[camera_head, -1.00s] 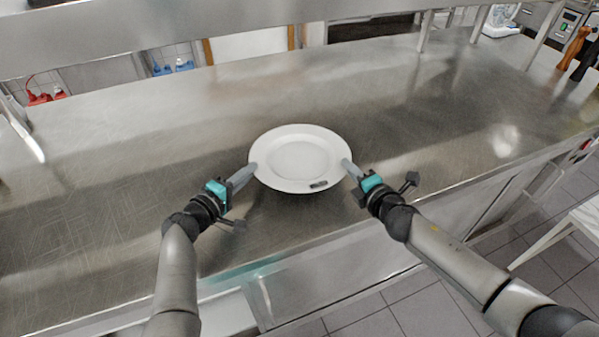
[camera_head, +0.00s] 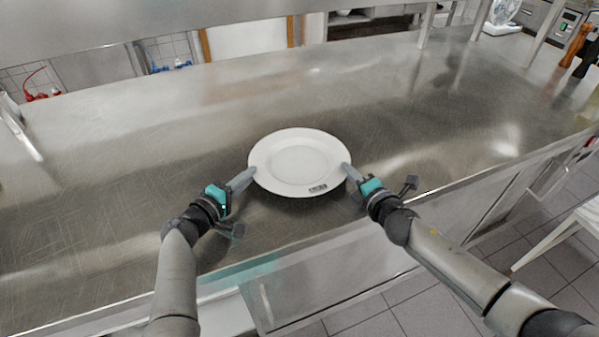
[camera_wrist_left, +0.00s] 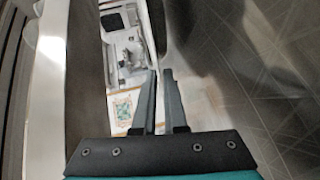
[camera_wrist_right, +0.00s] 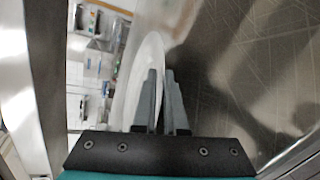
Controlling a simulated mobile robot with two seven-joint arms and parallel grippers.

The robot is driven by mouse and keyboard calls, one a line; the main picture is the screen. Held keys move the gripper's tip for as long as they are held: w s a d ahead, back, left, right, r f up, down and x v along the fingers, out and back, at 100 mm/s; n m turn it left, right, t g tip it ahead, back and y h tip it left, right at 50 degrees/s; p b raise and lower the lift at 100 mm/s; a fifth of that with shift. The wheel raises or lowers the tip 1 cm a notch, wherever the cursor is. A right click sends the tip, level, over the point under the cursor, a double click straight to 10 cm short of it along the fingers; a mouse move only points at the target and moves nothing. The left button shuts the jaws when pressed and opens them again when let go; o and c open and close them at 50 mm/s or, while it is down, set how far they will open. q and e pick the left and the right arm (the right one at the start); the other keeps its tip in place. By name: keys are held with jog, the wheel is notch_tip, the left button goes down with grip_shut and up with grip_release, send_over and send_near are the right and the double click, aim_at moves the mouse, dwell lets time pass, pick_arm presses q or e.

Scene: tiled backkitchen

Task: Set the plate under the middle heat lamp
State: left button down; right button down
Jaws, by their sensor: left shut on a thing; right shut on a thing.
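A white round plate (camera_head: 298,160) with a small dark label on its near rim is level in the head view, held between both grippers over the steel counter. My left gripper (camera_head: 250,174) is shut on the plate's left rim. My right gripper (camera_head: 347,170) is shut on its right rim. The plate's pale edge also shows beyond the fingers in the right wrist view (camera_wrist_right: 147,75). In the left wrist view the left fingers (camera_wrist_left: 158,92) are close together. No heat lamp can be made out in these frames.
The steel counter (camera_head: 130,150) is clear around the plate. A steel overshelf (camera_head: 200,20) runs across the back on posts. Dark and orange upright items (camera_head: 585,55) stand at the far right. A white stool (camera_head: 555,235) is on the floor at right.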

pick_arm(q)
jog(key=shift+f+b, duration=0.5)
jog(key=shift+b, duration=0.05)
pick_arm(e)
jog(key=shift+f, duration=0.7)
pick_arm(q)
jog(key=c, duration=1.4)
grip_release()
jog(key=shift+f, duration=0.1)
pick_arm(e)
jog(key=c, duration=1.4)
grip_release()
jog(key=shift+f, duration=0.1)
pick_arm(q)
jog(key=o, duration=0.4)
pick_arm(e)
jog(key=o, duration=0.4)
pick_arm(q)
jog(key=shift+s, duration=0.1)
